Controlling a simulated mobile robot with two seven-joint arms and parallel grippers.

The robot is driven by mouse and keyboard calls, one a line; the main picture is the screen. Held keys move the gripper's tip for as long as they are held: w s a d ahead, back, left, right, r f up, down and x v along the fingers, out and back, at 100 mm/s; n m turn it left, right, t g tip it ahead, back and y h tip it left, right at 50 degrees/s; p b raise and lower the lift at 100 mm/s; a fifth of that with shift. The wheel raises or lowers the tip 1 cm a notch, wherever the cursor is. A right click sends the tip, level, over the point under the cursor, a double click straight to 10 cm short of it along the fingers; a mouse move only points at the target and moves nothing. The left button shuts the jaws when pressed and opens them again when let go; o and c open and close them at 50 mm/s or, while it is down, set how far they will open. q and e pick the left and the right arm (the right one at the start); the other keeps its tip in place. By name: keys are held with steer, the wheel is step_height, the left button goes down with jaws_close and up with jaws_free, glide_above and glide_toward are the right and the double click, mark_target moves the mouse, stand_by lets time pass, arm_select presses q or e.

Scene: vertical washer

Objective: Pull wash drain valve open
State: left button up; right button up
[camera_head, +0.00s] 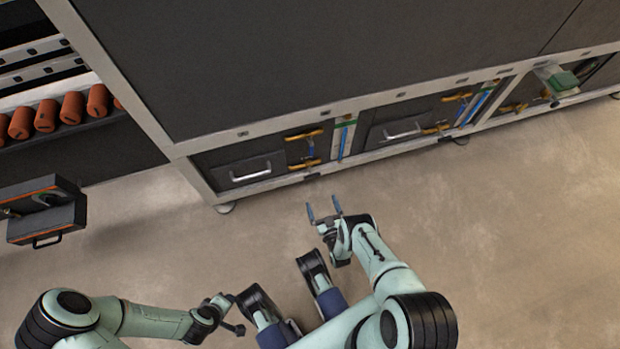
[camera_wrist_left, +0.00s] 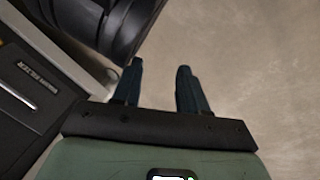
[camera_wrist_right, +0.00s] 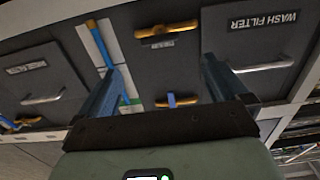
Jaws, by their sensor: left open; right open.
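Two yellow valve handles, an upper one (camera_head: 304,135) and a lower one (camera_head: 304,164), sit on the washer's front beside the left drawer. The right wrist view, which is upside down, shows the lower handle (camera_wrist_right: 167,30) with a small unreadable label; the upper handle (camera_wrist_right: 175,102) is partly hidden by my gripper. I cannot read which is the wash drain valve. My right gripper (camera_head: 324,207) is open and empty, in front of the panel and apart from the handles. My left gripper (camera_head: 232,312) is open and empty, low over the floor near my base.
The WASH FILTER drawer (camera_wrist_right: 262,45) with a silver handle is beside the valves. A blue vertical gauge (camera_head: 342,142) stands on their other side. More yellow valves (camera_head: 458,97) are farther right. A black box (camera_head: 46,212) is at left. The floor before the washer is clear.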

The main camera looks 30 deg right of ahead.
mark_target(313, 177)
steer(key=b+x, duration=0.4)
steer(key=x, duration=0.8)
steer(key=shift+w+r+b, duration=0.15)
steer(key=shift+w+b, duration=0.1)
steer(key=shift+b, duration=0.05)
steer(key=shift+w+d, duration=0.1)
steer(key=shift+w, duration=0.35)
arm_select(q)
steer(key=s+a+f+g, duration=0.1)
steer(key=s+f+g, duration=0.2)
steer(key=s+f, duration=0.3)
steer(key=s, duration=0.3)
steer(key=shift+s+f+n, duration=0.15)
steer(key=shift+s+n, duration=0.15)
steer(key=shift+s, duration=0.1)
steer(key=shift+a, duration=0.1)
